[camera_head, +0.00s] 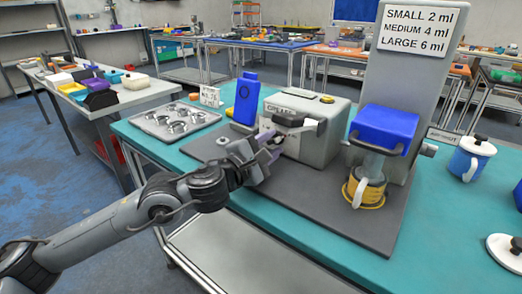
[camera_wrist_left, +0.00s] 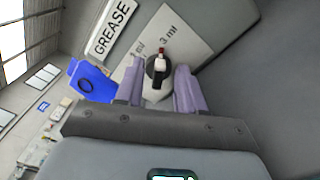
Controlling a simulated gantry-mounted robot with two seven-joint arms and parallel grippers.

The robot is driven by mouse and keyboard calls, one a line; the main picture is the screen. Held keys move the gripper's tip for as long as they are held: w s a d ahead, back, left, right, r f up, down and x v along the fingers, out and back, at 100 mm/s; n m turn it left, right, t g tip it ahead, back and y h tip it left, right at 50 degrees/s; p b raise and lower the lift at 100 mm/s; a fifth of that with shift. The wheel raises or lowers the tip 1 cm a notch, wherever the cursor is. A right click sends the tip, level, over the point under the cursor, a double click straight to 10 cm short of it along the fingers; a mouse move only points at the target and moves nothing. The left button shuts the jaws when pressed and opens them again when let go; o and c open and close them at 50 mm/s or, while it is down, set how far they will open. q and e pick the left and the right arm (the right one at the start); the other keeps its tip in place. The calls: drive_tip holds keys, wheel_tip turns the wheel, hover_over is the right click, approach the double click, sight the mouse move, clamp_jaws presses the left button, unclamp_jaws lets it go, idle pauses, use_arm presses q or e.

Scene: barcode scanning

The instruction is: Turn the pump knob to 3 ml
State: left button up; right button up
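The grease pump is a grey box (camera_head: 319,142) with a GREASE label, in the middle of the table. Its knob (camera_wrist_left: 157,68) is black with a white pointer and red tip, on a plate (camera_wrist_left: 180,30) marked "3 ml" and another ml value partly hidden. The red tip points up in the left wrist view, towards between the two labels. My left gripper (camera_head: 266,146) is at the pump's front left. In the wrist view its purple fingers (camera_wrist_left: 158,74) stand apart, one on each side of the knob; contact cannot be told. My right gripper is not in view.
A blue container (camera_head: 246,98) stands left of the pump, close to my left gripper. A tall grey dispenser with a blue top (camera_head: 384,128) stands to the right. A metal tray (camera_head: 174,120) lies at the left. A mug (camera_head: 468,160) is on the right.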

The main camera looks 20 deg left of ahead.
use_arm(q)
drive_tip(key=p+v, duration=0.2)
drive_tip(key=v, duration=0.8)
drive_tip(key=shift+s, duration=0.3)
drive_tip(key=shift+a+r, duration=0.1)
